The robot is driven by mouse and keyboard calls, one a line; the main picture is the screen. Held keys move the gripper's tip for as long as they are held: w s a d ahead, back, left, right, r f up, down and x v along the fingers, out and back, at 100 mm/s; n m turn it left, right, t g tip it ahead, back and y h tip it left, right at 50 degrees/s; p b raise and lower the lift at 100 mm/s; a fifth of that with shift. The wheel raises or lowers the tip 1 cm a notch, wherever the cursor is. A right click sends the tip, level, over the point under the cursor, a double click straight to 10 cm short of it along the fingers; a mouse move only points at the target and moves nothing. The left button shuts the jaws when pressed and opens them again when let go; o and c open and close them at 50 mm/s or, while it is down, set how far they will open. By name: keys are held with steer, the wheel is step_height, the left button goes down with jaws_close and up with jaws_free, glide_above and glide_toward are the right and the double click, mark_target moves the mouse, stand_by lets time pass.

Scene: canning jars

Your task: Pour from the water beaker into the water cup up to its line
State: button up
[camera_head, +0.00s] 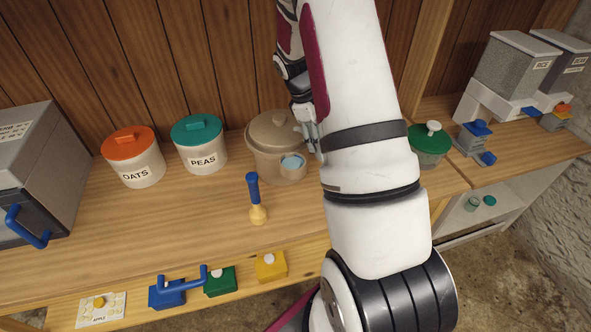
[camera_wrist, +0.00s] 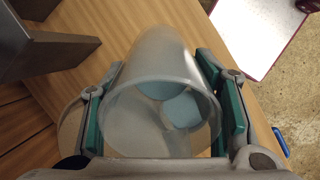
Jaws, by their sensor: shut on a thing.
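My gripper (camera_wrist: 165,95) is shut on the water beaker (camera_wrist: 150,60), a clear grey vessel between its two teal-padded fingers. The beaker's round mouth faces the wrist camera, and pale blue water shows inside. In the head view, my gripper (camera_head: 311,135) is partly hidden beside my forearm, above the worktop. A small clear vessel with pale blue water (camera_head: 292,168) shows just left of it, in front of the tan pot; it looks like the held beaker. I cannot make out a separate water cup or its line; my arm hides part of the worktop.
The lidded tan pot (camera_head: 270,135) stands close behind the vessel. OATS (camera_head: 136,165) and PEAS (camera_head: 200,150) canisters are at left. A green-lidded jar (camera_head: 428,145) stands right of my arm. The wooden worktop (camera_head: 185,215) is clear at front left.

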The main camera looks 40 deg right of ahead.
steer(key=shift+w+a+t+y, duration=0.1)
steer(key=shift+t+y, duration=0.2)
steer(key=shift+y, duration=0.1)
steer(key=shift+a+f+t+y, duration=0.1)
steer(key=shift+f+t+y, duration=0.05)
steer(key=shift+t+y, duration=0.4)
steer(key=shift+w+a+f+t+y, duration=0.15)
steer(key=shift+w+a+t+y, duration=0.15)
steer(key=shift+y, duration=0.25)
steer(key=shift+s, duration=0.15)
